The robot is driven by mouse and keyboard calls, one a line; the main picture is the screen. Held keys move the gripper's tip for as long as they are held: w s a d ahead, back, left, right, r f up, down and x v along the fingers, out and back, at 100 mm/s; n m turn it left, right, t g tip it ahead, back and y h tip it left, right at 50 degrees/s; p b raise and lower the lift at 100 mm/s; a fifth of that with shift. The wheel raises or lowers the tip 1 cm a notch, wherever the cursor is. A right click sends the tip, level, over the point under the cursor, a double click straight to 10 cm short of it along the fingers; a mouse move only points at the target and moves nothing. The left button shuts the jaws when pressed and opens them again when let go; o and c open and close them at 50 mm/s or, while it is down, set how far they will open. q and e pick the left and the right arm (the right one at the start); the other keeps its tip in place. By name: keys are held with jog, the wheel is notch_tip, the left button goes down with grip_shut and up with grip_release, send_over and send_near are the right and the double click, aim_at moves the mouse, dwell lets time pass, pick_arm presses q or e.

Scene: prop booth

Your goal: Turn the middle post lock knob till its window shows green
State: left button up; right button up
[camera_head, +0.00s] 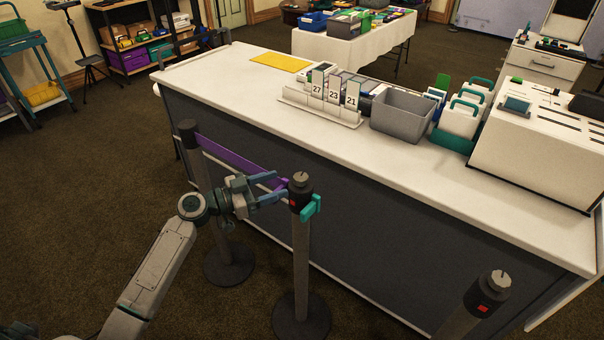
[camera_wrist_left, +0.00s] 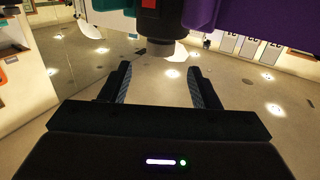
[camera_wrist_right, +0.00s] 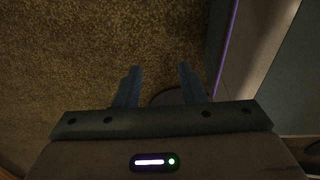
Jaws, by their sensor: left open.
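The middle post (camera_head: 301,250) stands upright in front of the counter. Its dark head carries a grey lock knob (camera_head: 300,177) on top, and its small window (camera_head: 292,203) shows red. My left gripper (camera_head: 281,184) is open, its fingertips close to the left side of the post head. In the left wrist view the knob (camera_wrist_left: 160,48) appears just beyond the gap between the open fingers (camera_wrist_left: 159,70), with nothing held. A bit of the red window (camera_wrist_left: 149,4) shows at the top edge. My right gripper (camera_wrist_right: 159,80) is open and empty over the carpet, outside the head view.
A left post (camera_head: 188,130) bears a purple belt (camera_head: 240,167) running towards the middle post. A teal piece (camera_head: 311,208) sits on the middle post's right side. A right post (camera_head: 488,290) also shows red. The long counter (camera_head: 400,170) stands close behind the posts.

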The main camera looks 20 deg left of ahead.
aim_at(301, 176)
pick_arm(q)
jog(key=p+x, duration=0.2)
jog(key=x, duration=0.5)
jog(key=shift+r+p, duration=0.15)
jog(key=shift+p, duration=0.25)
jog(key=shift+w+d, duration=0.4)
jog(key=shift+d, duration=0.05)
pick_arm(e)
jog(key=r, duration=0.1)
jog(key=s+r, duration=0.1)
jog(key=r, duration=0.1)
jog(key=shift+s+a, duration=0.2)
jog(key=shift+a, duration=0.05)
pick_arm(q)
jog(key=c, duration=1)
pick_arm(e)
jog(key=shift+s, duration=0.1)
